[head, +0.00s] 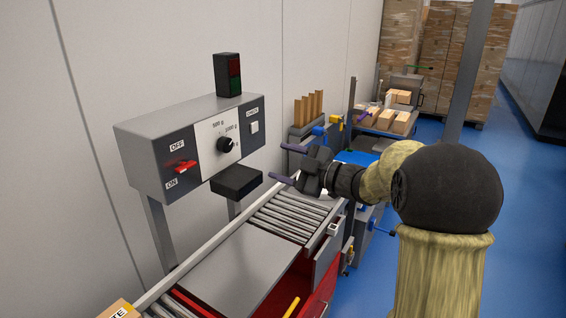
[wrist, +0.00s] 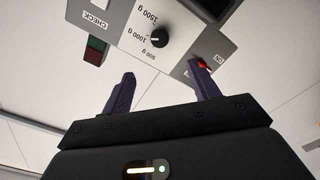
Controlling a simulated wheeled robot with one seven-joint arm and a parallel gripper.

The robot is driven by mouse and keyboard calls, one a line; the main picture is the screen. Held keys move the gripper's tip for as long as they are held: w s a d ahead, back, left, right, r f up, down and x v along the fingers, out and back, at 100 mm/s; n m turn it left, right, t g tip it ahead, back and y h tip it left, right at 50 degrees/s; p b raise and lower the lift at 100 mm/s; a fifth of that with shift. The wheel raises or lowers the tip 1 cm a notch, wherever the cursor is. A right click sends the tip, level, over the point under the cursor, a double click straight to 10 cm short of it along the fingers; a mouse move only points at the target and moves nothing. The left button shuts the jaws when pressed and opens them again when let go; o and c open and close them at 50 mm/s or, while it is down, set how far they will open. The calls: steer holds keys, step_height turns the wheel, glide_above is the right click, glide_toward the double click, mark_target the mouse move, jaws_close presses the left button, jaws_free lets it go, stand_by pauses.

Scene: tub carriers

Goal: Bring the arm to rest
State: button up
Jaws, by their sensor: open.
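My gripper (head: 283,164) is open and empty in the head view, held above the roller conveyor and to the right of the control box. In the wrist view, my gripper (wrist: 160,86) shows two dark purple fingers spread apart, with nothing between them. The grey control box (head: 150,150) carries a red switch (head: 186,166) with OFF and ON labels, a black knob (head: 225,144) on a gram scale and a pale CHECK button (head: 254,127). The knob also shows in the wrist view (wrist: 159,39), beyond the fingers.
A dark signal lamp (head: 228,76) stands on the box. Below lies a flat metal plate (head: 235,262) among conveyor rollers (head: 290,218). A labelled carton (head: 120,310) is at the bottom left. A bench with small boxes (head: 400,122) and stacked pallets (head: 440,50) stand behind. Blue floor (head: 520,200) is clear at right.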

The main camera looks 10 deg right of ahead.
steer(key=s+d+f+m+h+p, duration=0.3)
steer(key=s+d+f+m+h, duration=0.45)
steer(key=f+m+h, duration=0.5)
steer(key=s+f+m+g+h, duration=0.1)
steer(key=s+f+m+g, duration=0.2)
steer(key=s, duration=0.6)
steer(key=s+f+m+g+p, duration=0.1)
steer(key=s+f+m+g, duration=0.2)
steer(key=s, duration=0.7)
steer(key=shift+s+a+f+m+g+h, duration=0.25)
steer(key=shift+m+g+h, duration=0.15)
steer(key=shift+g, duration=0.8)
